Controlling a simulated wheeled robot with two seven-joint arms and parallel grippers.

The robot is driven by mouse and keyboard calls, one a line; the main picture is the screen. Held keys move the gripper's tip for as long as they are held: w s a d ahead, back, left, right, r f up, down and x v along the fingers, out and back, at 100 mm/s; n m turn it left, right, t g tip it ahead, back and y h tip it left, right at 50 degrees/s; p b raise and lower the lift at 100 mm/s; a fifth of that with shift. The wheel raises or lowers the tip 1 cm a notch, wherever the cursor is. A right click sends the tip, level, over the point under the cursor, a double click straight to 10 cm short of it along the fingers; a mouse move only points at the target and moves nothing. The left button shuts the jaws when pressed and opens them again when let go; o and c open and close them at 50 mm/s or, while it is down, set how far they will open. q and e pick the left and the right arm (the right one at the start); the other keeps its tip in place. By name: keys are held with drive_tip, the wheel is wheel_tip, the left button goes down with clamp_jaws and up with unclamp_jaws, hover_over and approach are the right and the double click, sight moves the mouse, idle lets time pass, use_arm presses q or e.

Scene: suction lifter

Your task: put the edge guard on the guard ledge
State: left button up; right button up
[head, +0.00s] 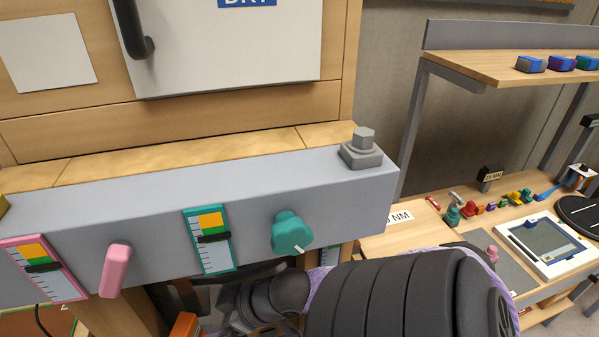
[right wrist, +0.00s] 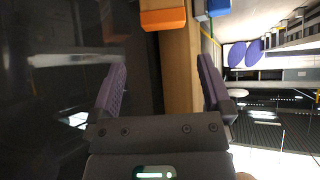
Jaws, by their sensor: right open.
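I cannot single out the edge guard or the guard ledge with certainty. An orange block (right wrist: 163,19) shows beyond my right gripper in the right wrist view, against a wooden post (right wrist: 180,70). An orange piece (head: 185,326) also shows at the bottom of the head view, below the grey beam; I cannot tell if it is the same one. My right gripper (right wrist: 160,75) is open, with nothing between its fingers. In the head view my right arm covers the lower middle and hides what is behind it. My left gripper is not in view.
The grey beam (head: 150,205) carries a pink handle (head: 115,270), a teal knob (head: 291,233), gauge plates and a grey hex-topped block (head: 362,150). A bench (head: 400,240) with small coloured parts and a tablet-like device (head: 545,243) stands at the right, under a shelf (head: 480,65).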

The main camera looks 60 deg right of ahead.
drive_tip(key=s+a+f+m+g+h, duration=0.15)
drive_tip(key=s+f, duration=0.25)
drive_tip(key=f, duration=0.7)
drive_tip(key=s+a+f+m+g+h, duration=0.15)
drive_tip(key=s+f, duration=0.25)
drive_tip(key=f, duration=0.6)
drive_tip(key=s+a+f+n+g, duration=0.1)
drive_tip(key=s+f, duration=0.3)
drive_tip(key=s, duration=0.4)
drive_tip(key=s+a+f+n+g, duration=0.1)
drive_tip(key=s+a+f+g, duration=0.2)
drive_tip(key=s, duration=0.5)
wheel_tip(320, 180, down, 2)
drive_tip(key=shift+a+g, duration=0.15)
drive_tip(key=shift+g, duration=0.45)
